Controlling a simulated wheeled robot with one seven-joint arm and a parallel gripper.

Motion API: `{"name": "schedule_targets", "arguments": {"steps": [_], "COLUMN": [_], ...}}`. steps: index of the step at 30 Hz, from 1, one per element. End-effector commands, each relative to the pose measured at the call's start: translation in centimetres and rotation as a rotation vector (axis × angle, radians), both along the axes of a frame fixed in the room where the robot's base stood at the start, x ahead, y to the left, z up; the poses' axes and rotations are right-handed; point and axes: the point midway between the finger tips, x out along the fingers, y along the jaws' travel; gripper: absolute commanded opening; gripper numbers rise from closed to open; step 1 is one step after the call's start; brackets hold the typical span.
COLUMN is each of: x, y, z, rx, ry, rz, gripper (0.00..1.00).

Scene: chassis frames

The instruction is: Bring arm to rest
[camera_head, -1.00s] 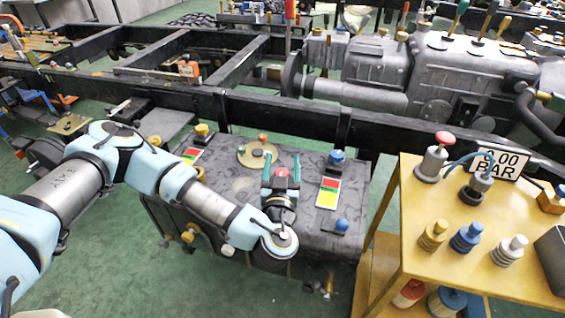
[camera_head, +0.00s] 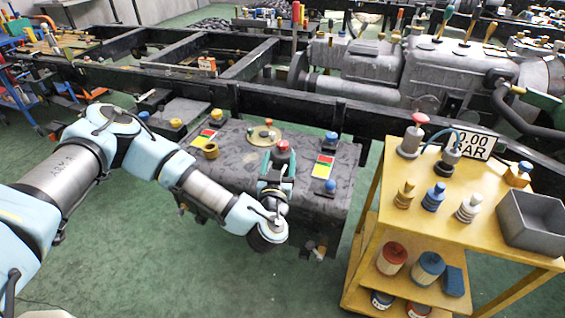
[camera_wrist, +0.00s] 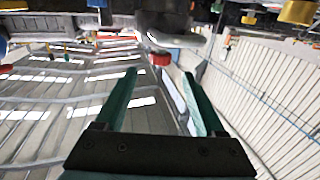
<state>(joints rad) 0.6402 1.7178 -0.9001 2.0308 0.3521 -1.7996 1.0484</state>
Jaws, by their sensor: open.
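My gripper (camera_head: 277,168) is at the end of my pale blue and grey arm, in front of the dark tank-like box (camera_head: 235,170) in the head view. Its two green fingers point away from me and stand apart. In the wrist view my gripper (camera_wrist: 159,74) shows the same two fingers spread, with nothing held between them. A red-topped knob (camera_head: 283,146) appears close to the fingertips in the head view; I cannot tell if they touch.
The black chassis frame (camera_head: 300,107) crosses behind the box. Green floor (camera_head: 190,265) is free in front.

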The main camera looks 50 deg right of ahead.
Motion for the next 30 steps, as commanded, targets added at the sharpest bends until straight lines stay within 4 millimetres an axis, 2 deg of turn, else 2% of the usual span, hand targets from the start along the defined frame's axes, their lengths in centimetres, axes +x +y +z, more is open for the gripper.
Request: {"name": "schedule_targets", "arguments": {"steps": [22, 26, 30], "x": [0.3, 1.5, 4.1], "y": [-0.1, -0.5, -0.4], "z": [0.1, 0.8, 1.5], "rx": [0.002, 0.026, 0.108], "ry": [-0.001, -0.008, -0.004], "rz": [-0.007, -0.067, -0.179], "gripper": [0.71, 0.71, 0.71]}}
